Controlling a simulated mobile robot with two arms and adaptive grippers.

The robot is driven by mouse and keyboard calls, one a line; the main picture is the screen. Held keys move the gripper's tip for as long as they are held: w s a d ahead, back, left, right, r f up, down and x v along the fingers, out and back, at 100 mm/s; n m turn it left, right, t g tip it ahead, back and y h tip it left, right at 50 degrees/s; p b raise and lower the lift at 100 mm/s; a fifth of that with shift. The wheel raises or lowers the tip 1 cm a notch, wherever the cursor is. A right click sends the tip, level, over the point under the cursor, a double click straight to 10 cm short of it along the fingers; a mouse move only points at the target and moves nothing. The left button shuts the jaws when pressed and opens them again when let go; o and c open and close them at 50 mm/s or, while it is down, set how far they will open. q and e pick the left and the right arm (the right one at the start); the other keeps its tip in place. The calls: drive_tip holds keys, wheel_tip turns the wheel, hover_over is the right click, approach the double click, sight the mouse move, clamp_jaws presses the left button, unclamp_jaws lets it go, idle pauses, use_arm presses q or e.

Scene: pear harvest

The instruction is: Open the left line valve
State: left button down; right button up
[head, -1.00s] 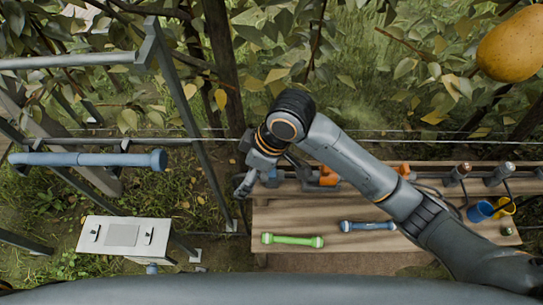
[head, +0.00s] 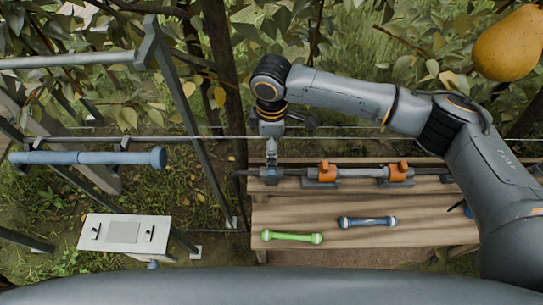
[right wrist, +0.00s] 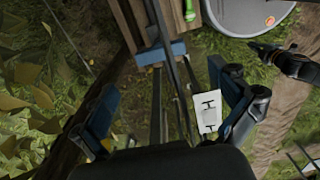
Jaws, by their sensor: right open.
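A white box (head: 125,262) stands at lower left in the head view. Two small dark lever-like fittings sit on its top, a left one (head: 95,233) and a right one (head: 148,235). I cannot tell for certain which part is the left line valve. The box top also shows in the right wrist view (right wrist: 207,112). My right gripper (head: 271,152) is open over the left end of the wooden bench, well right of the box. In its wrist view (right wrist: 168,105) a dark rod lies between the fingers. A dark jaw-like part (right wrist: 270,50) there may be my left gripper.
Grey frame posts (head: 190,110) and a blue pipe (head: 88,158) stand around the box.

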wheel_tip(320, 180, down, 7)
drive_tip(key=shift+r, duration=0.1)
idle(0.3)
drive_tip(key=c, duration=1.1)
